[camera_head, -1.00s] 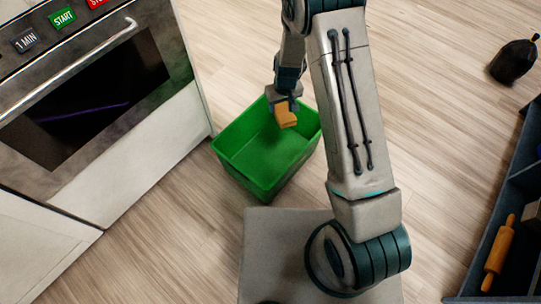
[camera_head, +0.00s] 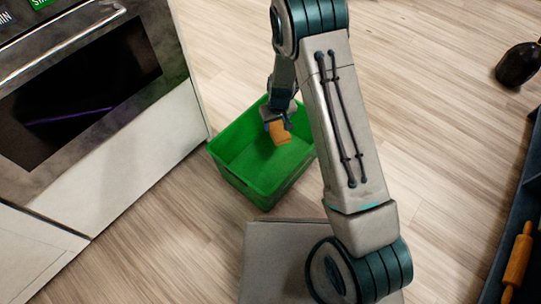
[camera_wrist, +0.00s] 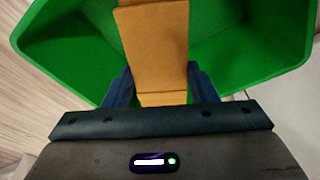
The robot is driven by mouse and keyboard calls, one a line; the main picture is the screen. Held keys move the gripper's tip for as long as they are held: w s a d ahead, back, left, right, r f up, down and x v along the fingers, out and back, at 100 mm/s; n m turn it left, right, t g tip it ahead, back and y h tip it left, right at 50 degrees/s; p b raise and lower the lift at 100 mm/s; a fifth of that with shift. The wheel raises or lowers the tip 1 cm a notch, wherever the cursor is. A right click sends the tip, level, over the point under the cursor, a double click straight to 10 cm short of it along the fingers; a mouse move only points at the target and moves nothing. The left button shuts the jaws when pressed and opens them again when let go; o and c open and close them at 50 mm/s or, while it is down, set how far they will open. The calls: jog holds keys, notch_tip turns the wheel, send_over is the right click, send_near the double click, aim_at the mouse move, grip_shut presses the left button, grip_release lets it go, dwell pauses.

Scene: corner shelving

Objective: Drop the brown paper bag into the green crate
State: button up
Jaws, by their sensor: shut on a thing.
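The brown paper bag (camera_head: 279,133) is a small orange-brown packet in the head view, over the inside of the green crate (camera_head: 229,178). My gripper (camera_head: 276,121) is shut on it from above. In the wrist view the bag (camera_wrist: 153,45) stands between the two dark fingers of my gripper (camera_wrist: 158,88), with the green walls of the crate (camera_wrist: 70,50) on both sides. The crate stands open on the floor. I cannot tell whether the bag touches the crate floor.
An oven (camera_head: 85,85) stands left of the crate. A dark shelf (camera_head: 510,200) at the right edge holds a rolling pin (camera_head: 518,259). Wooden floor (camera_head: 440,150) is clear between shelf and my arm.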

jog(key=shift+f, duration=0.15)
jog(key=o, duration=1)
jog(key=shift+o, duration=0.2)
notch_tip(320, 180, up, 14)
jog(key=s+p, duration=0.1)
jog(key=p, duration=0.4)
jog(key=shift+s+d+f+p, duration=0.2)
jog(key=shift+s+d+p, duration=0.15)
jog(key=shift+s+d, duration=0.1)
jog(key=s+d+r+m+p, duration=0.1)
jog(key=s+d+r+p, duration=0.3)
jog(key=r, duration=0.7)
jog(key=s+d+r+m+p, duration=0.1)
jog(key=r+p, duration=0.6)
jog(key=r, duration=0.3)
jog(key=s+d+r+p, duration=0.25)
jog(key=r+p, duration=0.25)
jog(key=r, duration=0.6)
jog(key=s+d+r+m+p, duration=0.1)
jog(key=s+d+r+p, duration=0.1)
jog(key=s+r+p, duration=0.3)
jog(key=s+d+r+m+p, duration=0.1)
jog(key=s+r+p, duration=0.4)
jog(key=r, duration=0.6)
jog(key=s+d+r+m+t+p, duration=0.1)
jog(key=s+d+r+p, duration=0.3)
jog(key=r, duration=0.4)
jog(key=shift+s+h+p, duration=0.4)
jog(key=shift+s+p, duration=0.45)
jog(key=shift+p, duration=0.2)
